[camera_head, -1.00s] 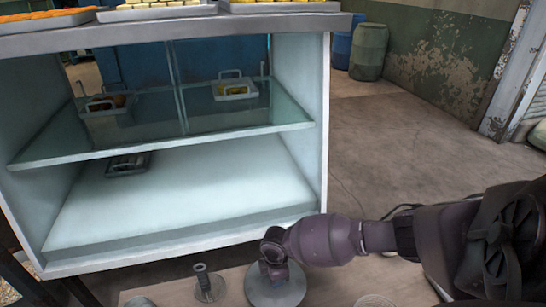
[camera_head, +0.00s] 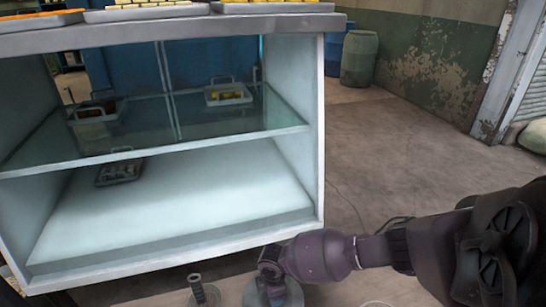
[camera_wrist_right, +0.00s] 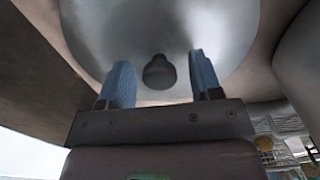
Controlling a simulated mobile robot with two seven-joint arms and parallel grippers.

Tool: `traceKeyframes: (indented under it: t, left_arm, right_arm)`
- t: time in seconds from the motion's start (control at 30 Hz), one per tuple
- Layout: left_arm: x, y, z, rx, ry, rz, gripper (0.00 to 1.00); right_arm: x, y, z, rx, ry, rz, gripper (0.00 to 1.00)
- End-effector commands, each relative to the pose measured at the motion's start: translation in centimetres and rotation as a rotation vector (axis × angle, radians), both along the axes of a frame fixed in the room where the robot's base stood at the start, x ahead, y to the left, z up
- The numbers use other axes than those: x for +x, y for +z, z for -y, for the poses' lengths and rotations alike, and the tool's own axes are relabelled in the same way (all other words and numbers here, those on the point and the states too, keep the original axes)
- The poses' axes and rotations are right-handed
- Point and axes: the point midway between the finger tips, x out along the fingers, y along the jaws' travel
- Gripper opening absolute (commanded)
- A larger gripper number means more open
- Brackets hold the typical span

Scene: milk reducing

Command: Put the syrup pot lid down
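The syrup pot lid, a round silver metal disc (camera_head: 251,294), lies at the bottom edge of the head view, partly covered by my right gripper (camera_head: 272,284). In the right wrist view the lid (camera_wrist_right: 215,35) fills the top, with its dark round knob (camera_wrist_right: 159,73) facing the gripper. The two blue fingers of my right gripper (camera_wrist_right: 161,82) stand apart, one on each side of the knob, with a visible gap on both sides. Whether the lid rests on a pot or on the counter cannot be told. My left gripper is not in view.
A dark upright handle on a round base (camera_head: 197,290) stands left of the lid. A glass-shelved display case (camera_head: 170,215) with small trays (camera_head: 229,94) stands behind. Open floor (camera_head: 400,150) lies to the right.

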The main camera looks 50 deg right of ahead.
Motion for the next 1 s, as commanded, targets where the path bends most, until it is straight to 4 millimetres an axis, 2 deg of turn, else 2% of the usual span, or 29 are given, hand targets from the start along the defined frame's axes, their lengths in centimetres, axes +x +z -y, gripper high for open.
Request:
traceKeyframes:
  t: [0.23,0.37,0.8,1.0]
  left_arm:
    - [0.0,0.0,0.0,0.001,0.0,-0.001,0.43]
    - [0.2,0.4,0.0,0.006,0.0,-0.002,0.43]
    - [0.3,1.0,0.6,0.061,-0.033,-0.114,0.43]
    - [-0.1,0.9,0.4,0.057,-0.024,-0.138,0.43]
  right_arm:
    - [0.0,0.1,0.0,0.0,0.0,0.0,0.58]
    - [0.1,1.2,0.1,-0.001,0.0,0.003,0.58]
    - [0.4,9.6,0.0,-0.001,0.0,0.013,0.58]
    - [0.2,11.8,0.0,-0.001,0.0,0.007,0.58]
